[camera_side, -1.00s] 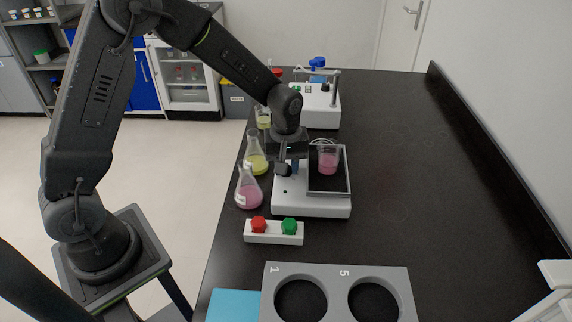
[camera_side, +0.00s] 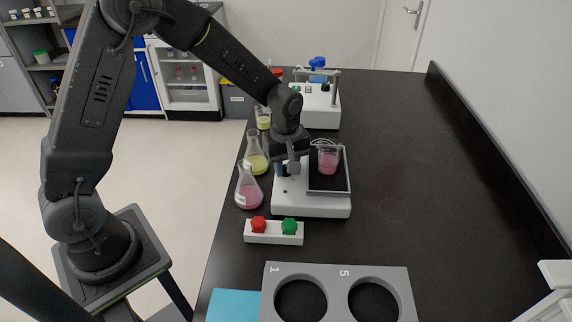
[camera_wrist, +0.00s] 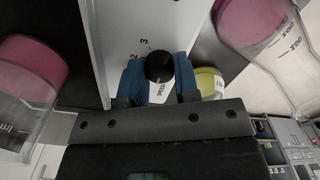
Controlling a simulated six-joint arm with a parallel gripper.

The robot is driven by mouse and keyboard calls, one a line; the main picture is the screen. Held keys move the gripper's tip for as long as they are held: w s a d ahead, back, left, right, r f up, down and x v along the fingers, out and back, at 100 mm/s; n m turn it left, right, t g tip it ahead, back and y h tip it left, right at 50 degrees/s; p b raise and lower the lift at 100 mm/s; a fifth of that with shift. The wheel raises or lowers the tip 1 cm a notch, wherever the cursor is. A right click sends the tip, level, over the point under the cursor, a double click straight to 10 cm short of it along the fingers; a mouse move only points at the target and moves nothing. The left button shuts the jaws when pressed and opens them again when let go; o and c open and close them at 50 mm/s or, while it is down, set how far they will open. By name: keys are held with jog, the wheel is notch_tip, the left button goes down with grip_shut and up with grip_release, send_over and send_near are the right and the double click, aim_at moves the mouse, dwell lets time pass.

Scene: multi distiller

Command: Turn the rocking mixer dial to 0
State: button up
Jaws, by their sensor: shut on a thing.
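The rocking mixer (camera_side: 312,206) is a white box with a dark tray on top, standing on the black bench. Its black dial (camera_wrist: 159,66) is in the wrist view, on the white panel with the marks 2 and 3 and a "SPEED" label beside it. My gripper (camera_wrist: 160,76) has its blue fingers closed on both sides of the dial. In the side view my gripper (camera_side: 288,170) is at the mixer's left part and hides the dial. The dial's exact setting cannot be read.
A beaker of pink liquid (camera_side: 327,161) stands on the mixer tray. Flasks of pink (camera_side: 248,190) and yellow liquid (camera_side: 257,163) stand close left of the mixer. A white box with red and green buttons (camera_side: 273,238) is in front. The bench to the right is clear.

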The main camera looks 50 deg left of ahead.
jog(key=o, duration=0.9)
jog(key=shift+o, duration=0.2)
jog(key=shift+r, duration=0.1)
notch_tip(320, 180, up, 14)
jog(key=shift+f, duration=0.2)
